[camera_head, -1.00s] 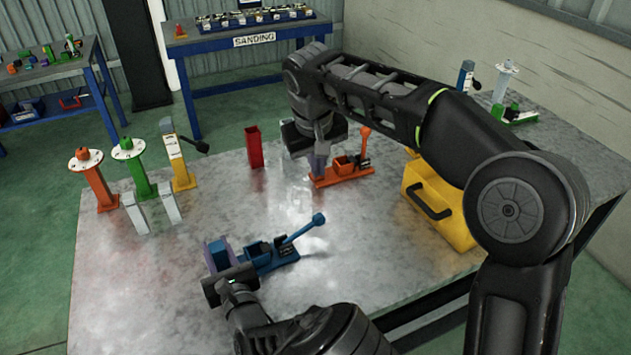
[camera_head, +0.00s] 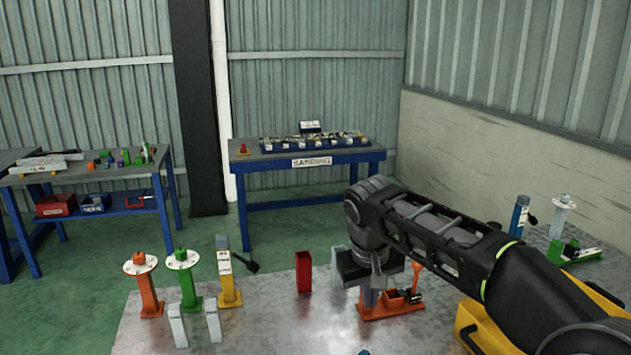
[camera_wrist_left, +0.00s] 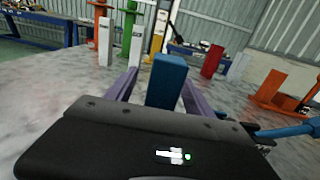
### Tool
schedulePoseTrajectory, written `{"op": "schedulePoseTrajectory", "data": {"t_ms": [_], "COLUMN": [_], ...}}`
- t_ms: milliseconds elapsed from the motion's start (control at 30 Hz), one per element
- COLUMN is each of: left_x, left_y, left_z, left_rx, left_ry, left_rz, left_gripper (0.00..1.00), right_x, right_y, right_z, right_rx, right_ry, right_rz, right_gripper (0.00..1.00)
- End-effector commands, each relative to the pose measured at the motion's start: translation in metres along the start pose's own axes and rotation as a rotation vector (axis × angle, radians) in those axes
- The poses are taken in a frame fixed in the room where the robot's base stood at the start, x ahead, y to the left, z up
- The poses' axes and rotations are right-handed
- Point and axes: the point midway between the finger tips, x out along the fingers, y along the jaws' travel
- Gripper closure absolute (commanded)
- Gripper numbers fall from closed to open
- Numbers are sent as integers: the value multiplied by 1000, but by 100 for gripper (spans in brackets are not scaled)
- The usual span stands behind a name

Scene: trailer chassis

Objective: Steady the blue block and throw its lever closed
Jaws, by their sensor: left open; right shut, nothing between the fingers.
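The blue block (camera_wrist_left: 166,82) shows upright in the left wrist view, between the two purple fingers of my left gripper (camera_wrist_left: 160,76). The fingers are open, one on each side of it; I cannot tell whether either touches it. Its blue lever (camera_wrist_left: 290,130) reaches out to the right edge of that view. In the head view only the lever's blue tip (camera_head: 364,351) shows at the bottom edge; the block and my left gripper are out of frame. My right gripper (camera_head: 371,298) is shut and empty, pointing down at the left end of the orange lever block (camera_head: 395,304).
A red open box (camera_head: 303,272) stands left of my right gripper. Orange (camera_head: 150,290), green (camera_head: 187,285) and yellow (camera_head: 228,285) posts stand at the table's left. A yellow case (camera_head: 480,335) lies at lower right. The table (camera_head: 265,315) is clear in the middle.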

Motion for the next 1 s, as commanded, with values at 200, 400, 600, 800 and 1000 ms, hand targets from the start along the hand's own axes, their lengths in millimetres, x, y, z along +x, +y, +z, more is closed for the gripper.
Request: {"op": "schedulePoseTrajectory", "data": {"t_ms": [200, 400, 600, 800, 1000], "left_x": [0, -6, -25, -47, -68], "left_y": [0, 0, -1, -1, 0], "left_z": [0, 0, 2, 1, 0], "left_rx": [0, 0, 0, -1, 0], "left_ry": [0, 2, 1, 2, 2], "left_rz": [0, -1, -2, -2, -1], "left_gripper": [35, 35, 35, 35, 35], "right_x": [0, -2, -8, -12, -15], "right_y": [0, 0, 1, 2, 2], "right_z": [0, 0, -2, -3, -4], "right_rx": [0, 0, 0, 0, 0], "right_ry": [0, 0, 0, 0, 0], "right_rz": [0, 0, 0, 0, 0], "right_gripper": [100, 100, 100, 100, 100]}}
